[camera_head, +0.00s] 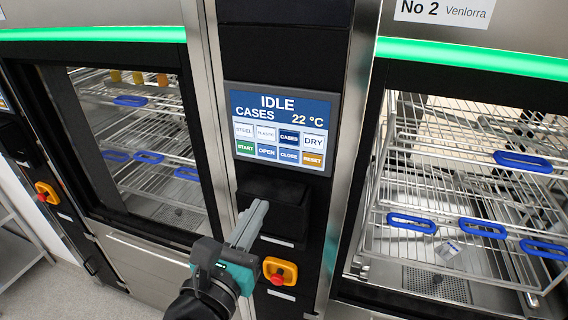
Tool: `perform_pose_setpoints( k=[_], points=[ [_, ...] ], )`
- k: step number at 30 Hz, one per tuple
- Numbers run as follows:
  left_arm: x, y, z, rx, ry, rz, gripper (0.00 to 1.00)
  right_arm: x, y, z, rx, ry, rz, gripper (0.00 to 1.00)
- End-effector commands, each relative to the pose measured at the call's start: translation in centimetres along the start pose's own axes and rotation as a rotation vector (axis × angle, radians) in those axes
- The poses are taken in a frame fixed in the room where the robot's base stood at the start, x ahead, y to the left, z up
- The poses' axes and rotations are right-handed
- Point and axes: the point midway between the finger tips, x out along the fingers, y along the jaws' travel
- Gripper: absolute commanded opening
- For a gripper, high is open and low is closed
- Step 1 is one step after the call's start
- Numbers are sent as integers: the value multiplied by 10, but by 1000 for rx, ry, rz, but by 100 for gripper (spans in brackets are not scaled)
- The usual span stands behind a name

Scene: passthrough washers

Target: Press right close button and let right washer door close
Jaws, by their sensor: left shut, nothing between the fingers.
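The control panel (281,128) on the column between the two washers reads IDLE, CASES, 22 °C. Its blue CLOSE button (289,155) is in the lower row, between OPEN (266,151) and RESET (313,159). The right washer (471,65), labelled No 2 Venlorra, shows wire racks with blue handles inside; I cannot tell for certain where its door stands. My left gripper (258,208) is shut and empty, its fingertips pointing up below the panel, in front of the dark recess and apart from the buttons in the picture. My right gripper is not in view.
A red emergency knob on a yellow base (280,271) sits just right of my left gripper. The left washer (95,35) has racks inside and a green light strip. Another yellow-based red knob (46,192) is at far left. Grey floor (95,292) shows at lower left.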

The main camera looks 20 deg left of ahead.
Motion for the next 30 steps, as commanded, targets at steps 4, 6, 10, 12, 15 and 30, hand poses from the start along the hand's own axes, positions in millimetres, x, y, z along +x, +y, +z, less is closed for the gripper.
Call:
perform_pose_setpoints(
  k=[4,6,10,12,15,30],
  points=[
    [6,0,-1,0,-4,1,0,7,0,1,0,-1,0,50],
    [12,0,-2,-1,-6,2,0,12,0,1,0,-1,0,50],
    [22,0,-2,0,-5,0,0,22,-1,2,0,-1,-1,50],
    [28,0,-2,0,-4,-1,0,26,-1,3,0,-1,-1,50],
    [40,0,-1,0,-3,1,0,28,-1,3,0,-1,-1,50],
    [117,0,1,-2,0,1,0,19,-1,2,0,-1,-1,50]
  ],
)
